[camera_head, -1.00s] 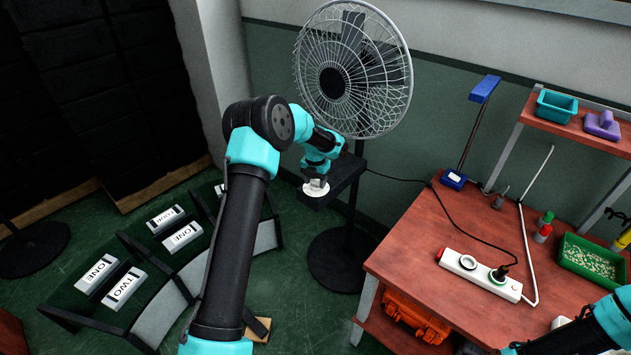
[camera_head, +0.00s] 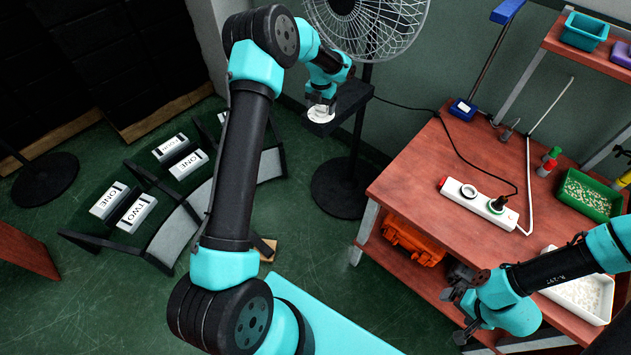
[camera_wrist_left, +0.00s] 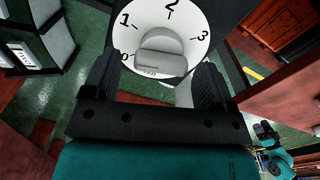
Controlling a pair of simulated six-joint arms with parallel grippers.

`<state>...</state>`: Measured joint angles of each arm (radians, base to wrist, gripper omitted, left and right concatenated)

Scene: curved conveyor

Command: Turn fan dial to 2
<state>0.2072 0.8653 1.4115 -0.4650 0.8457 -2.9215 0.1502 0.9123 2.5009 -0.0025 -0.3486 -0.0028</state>
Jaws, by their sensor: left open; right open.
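The fan (camera_head: 395,25) stands at the back with its control box (camera_head: 350,100) on the pole. The white fan dial (camera_head: 320,115) faces up at the box's near end. In the left wrist view the dial plate (camera_wrist_left: 185,18) is marked 0, 1, 2 and 3, and the grey knob (camera_wrist_left: 165,45) has its left end beside 0. My left gripper (camera_wrist_left: 155,72) is open, its fingers on either side of the knob; contact cannot be told. It shows above the dial in the head view (camera_head: 321,97). My right gripper (camera_head: 458,305) is open and empty beside the workbench's front.
A curved conveyor (camera_head: 160,235) with labelled boxes is at left. The red workbench (camera_head: 420,180) at right holds a white power strip (camera_head: 475,203), a green tray (camera_head: 590,195) and a white tray (camera_head: 585,290). An orange case (camera_head: 412,240) sits underneath.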

